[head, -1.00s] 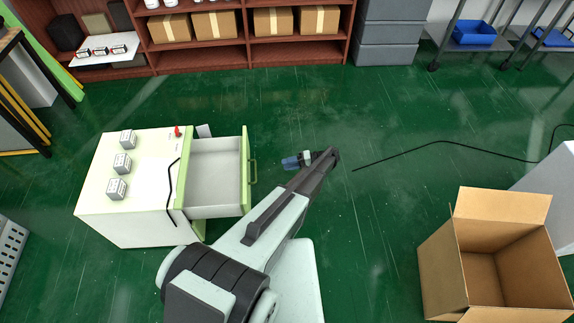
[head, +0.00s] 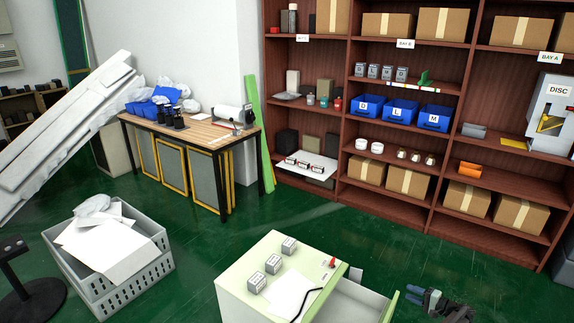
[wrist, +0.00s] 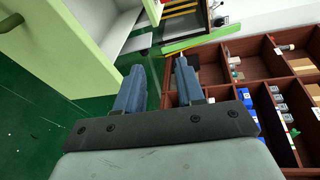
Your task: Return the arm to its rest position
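My gripper (head: 432,302) shows low at the right of the head view, just right of the open drawer (head: 362,303) of a cream and green cabinet (head: 240,283). In the wrist view, my gripper (wrist: 158,68) has its two blue-grey fingers apart with nothing between them. The cabinet and its open drawer fill the upper left of the wrist view. Most of my arm lies below the head view's edge.
Several small grey boxes (head: 273,264) and a red-topped item (head: 332,263) stand on the cabinet. A grey crate (head: 118,290) with white sheets stands at left. A tall wooden shelf (head: 393,209) and a workbench (head: 190,131) stand behind. Green floor lies between.

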